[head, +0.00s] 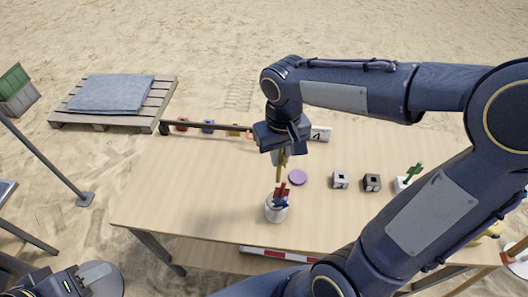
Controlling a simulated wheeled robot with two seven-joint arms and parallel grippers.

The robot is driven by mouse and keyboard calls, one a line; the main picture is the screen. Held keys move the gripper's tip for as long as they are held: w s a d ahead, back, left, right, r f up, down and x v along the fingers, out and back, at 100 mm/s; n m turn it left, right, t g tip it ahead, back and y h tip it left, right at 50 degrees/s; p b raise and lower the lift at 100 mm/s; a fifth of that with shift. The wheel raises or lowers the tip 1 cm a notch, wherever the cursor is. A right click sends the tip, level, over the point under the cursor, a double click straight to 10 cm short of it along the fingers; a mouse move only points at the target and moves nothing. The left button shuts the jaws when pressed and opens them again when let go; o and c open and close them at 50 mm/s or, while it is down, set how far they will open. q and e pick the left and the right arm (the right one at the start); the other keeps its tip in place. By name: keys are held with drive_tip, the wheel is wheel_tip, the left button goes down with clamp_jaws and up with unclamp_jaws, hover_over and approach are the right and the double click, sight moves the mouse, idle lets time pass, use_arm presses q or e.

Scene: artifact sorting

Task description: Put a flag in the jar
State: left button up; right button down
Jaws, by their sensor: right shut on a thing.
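A small whitish jar (277,212) stands on the table, with red and dark blue flag pieces showing at its mouth. My right gripper (281,150) points down just above the jar. It is shut on a thin yellowish flag (279,170) that hangs down towards the jar's mouth. I cannot tell whether the flag's lower end is inside the jar or just above it. Part of my left arm shows at the bottom left corner; its gripper fingers do not show.
The wooden table (180,190) holds a purple disc (297,177), a grey cube (340,180), a brown cube (372,183) and a green plant-like thing (413,172) in a white block. A dark rail (205,128) with coloured pieces runs along the back. The table's left part is clear.

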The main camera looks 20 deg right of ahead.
sight(278, 182)
drive_tip(key=shift+d+f+b, duration=0.15)
drive_tip(key=shift+f+b, duration=0.6)
drive_tip(key=shift+f, duration=0.15)
wheel_tip(278, 182, down, 5)
drive_tip(key=b, duration=0.4)
drive_tip(key=shift+f, duration=0.1)
drive_tip(key=shift+f, duration=0.15)
drive_tip(key=shift+f+b, duration=2.2)
drive_tip(key=shift+f, duration=0.15)
drive_tip(key=c, duration=1.4)
unclamp_jaws()
drive_tip(key=shift+o, duration=0.2)
